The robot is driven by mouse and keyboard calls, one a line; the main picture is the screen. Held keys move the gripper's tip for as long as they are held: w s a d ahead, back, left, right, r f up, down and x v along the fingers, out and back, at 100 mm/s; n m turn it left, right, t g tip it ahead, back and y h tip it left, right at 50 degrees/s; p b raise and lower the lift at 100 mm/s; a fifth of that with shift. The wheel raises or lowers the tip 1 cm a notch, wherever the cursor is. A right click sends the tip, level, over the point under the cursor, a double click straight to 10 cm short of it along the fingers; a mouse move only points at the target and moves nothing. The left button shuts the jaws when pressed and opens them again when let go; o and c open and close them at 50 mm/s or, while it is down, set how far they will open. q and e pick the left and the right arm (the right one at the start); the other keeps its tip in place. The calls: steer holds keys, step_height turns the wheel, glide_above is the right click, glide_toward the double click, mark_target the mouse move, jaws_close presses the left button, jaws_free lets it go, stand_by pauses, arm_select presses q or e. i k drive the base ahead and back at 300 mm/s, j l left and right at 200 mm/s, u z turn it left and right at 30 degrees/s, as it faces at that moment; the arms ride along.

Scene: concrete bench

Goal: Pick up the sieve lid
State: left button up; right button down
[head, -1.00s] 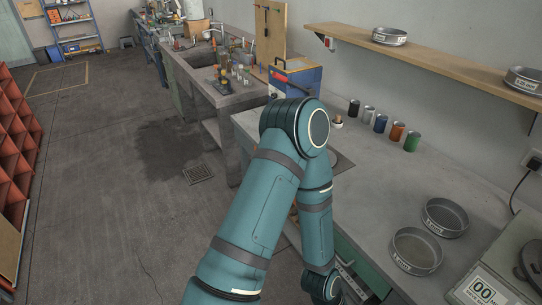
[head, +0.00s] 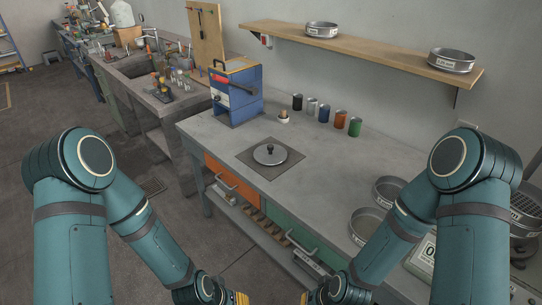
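The sieve lid (head: 262,157), a round grey metal disc with a knob on top, lies on a dark square mat (head: 290,160) on the concrete bench, in the middle of the head view. My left gripper (head: 238,298) is at the bottom edge, in front of the bench and well short of the lid; only a small yellowish part of it shows. My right gripper (head: 305,298) is also at the bottom edge, mostly cut off by the frame. Neither touches the lid. Their finger openings cannot be made out.
Two sieves (head: 366,228) (head: 390,189) stand on the bench at right, partly behind my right arm. Several coloured cans (head: 324,113) line the wall. A blue box machine (head: 236,96) stands left of them. A shelf (head: 375,53) holds two more sieves. Bench around the mat is clear.

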mark_target(266, 154)
steer(key=z, duration=1.75)
steer(key=u, duration=1.75)
steer(key=z, duration=0.5)
steer(key=i+j+z, duration=0.1)
steer(key=z, duration=0.35)
steer(key=j+z, duration=0.15)
steer(key=z, duration=0.35)
steer(key=j+z, duration=0.1)
steer(key=z, duration=0.4)
steer(key=j+z, duration=0.4)
steer(key=k+j+z, duration=0.15)
steer(key=j+z, duration=0.25)
